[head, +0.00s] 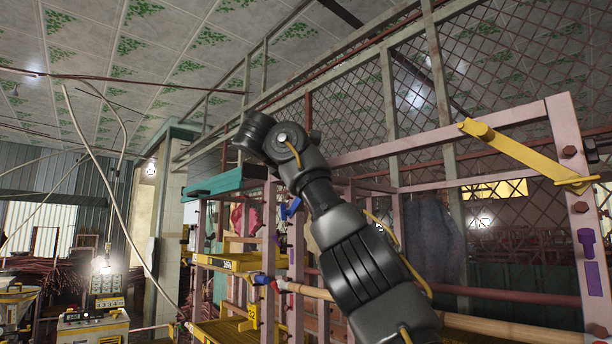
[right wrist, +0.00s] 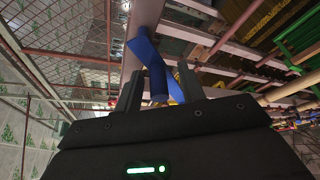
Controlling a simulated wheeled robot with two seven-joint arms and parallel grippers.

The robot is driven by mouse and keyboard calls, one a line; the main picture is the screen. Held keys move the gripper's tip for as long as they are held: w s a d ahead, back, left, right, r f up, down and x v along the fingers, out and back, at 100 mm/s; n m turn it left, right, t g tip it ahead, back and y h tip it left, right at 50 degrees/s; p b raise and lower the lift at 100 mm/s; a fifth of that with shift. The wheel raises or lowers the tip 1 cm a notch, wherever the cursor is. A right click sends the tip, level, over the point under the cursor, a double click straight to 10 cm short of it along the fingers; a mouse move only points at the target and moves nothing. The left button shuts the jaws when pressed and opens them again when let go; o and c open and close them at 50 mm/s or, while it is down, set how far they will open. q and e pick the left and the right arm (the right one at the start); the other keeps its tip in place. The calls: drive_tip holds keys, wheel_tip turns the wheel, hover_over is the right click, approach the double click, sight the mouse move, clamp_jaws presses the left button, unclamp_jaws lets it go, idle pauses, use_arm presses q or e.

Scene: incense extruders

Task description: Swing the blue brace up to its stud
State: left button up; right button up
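The blue brace (right wrist: 147,52) shows in the right wrist view as a bent blue bar against a pale mauve frame post (right wrist: 143,18). A rounded blue peg on it points toward my right gripper (right wrist: 161,86). My right gripper's two dark fingers stand apart on either side of this peg, with a visible gap, so it looks open. In the head view a small blue piece (head: 290,208), likely the brace, shows beside my right arm. That arm crosses the middle and hides part of the rack; its fingers cannot be made out there. The brace's stud cannot be made out.
A yellow brace (head: 530,160) spans the mauve rack's upper right corner, above a purple piece (head: 587,240) on the right post. A wooden roller (head: 490,328) runs low across the rack. A yellow machine (head: 92,327) stands at lower left. Wire mesh rises behind.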

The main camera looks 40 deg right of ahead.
drive_tip(key=shift+s+a, duration=0.1)
drive_tip(key=shift+a, duration=0.5)
drive_tip(key=b+v, duration=0.2)
drive_tip(key=v, duration=0.7)
drive_tip(key=shift+a, duration=0.2)
drive_tip(key=shift+s+r, duration=0.1)
drive_tip(key=shift+r, duration=0.05)
